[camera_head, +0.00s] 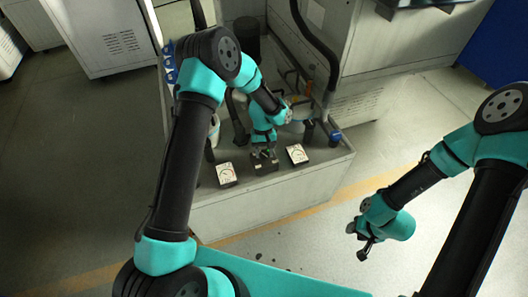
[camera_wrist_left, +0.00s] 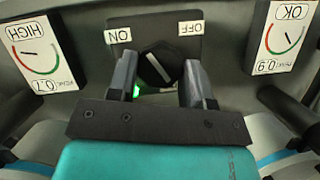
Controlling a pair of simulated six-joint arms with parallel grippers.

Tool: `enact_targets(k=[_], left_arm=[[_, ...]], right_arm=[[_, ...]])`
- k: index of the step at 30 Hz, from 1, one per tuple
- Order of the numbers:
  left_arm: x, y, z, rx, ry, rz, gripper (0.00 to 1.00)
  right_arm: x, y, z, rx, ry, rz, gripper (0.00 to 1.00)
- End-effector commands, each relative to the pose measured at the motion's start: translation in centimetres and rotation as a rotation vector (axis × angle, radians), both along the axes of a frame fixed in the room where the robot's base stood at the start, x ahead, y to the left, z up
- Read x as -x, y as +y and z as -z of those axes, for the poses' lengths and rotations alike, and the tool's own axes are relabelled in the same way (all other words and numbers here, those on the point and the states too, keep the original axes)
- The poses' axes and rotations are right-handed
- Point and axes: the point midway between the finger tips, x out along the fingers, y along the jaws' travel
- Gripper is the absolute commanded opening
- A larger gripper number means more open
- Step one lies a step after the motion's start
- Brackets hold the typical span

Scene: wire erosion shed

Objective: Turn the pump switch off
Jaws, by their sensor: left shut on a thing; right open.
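The pump switch is a black rotary knob (camera_wrist_left: 157,66) with a white pointer line, on a dark plate (camera_wrist_left: 184,22) marked ON at left and OFF at right in the left wrist view. Its line slants from upper left to lower right, the upper end towards ON. A green light (camera_wrist_left: 138,92) glows below the knob, partly hidden. My left gripper (camera_wrist_left: 158,82) has one finger on each side of the knob and is shut on it. In the head view, my left gripper (camera_head: 264,148) is at the switch box (camera_head: 265,165). My right gripper (camera_head: 361,241) is open and empty, away over the floor.
Two dial gauges flank the switch: one reading HIGH (camera_wrist_left: 33,50) and one reading OK (camera_wrist_left: 285,38). In the head view, the left gauge (camera_head: 226,174) and right gauge (camera_head: 297,154) sit near the bench's (camera_head: 265,208) front edge. Hoses and pump parts stand behind.

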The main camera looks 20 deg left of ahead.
Motion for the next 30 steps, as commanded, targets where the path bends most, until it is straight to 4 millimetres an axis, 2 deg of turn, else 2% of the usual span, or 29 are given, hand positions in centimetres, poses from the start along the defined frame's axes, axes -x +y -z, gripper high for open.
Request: enact_targets(k=[1, 4, 17, 30], left_arm=[[-0.01, 0.00, -0.02, 0.000, 0.000, 0.000, 0.32], [-0.01, 0.00, -0.02, 0.000, 0.000, 0.000, 0.23], [-0.02, -0.04, -0.02, -0.001, 0.000, 0.065, 0.23], [-0.01, -0.30, 0.02, 0.000, 0.001, 0.378, 0.23]], right_arm=[[0.00, 0.00, 0.00, 0.000, 0.000, 0.000, 0.43], [0.00, 0.00, 0.00, 0.000, 0.000, 0.000, 0.43], [0.00, 0.00, 0.00, 0.000, 0.000, 0.000, 0.43], [0.00, 0.00, 0.00, 0.000, 0.000, 0.000, 0.43]])
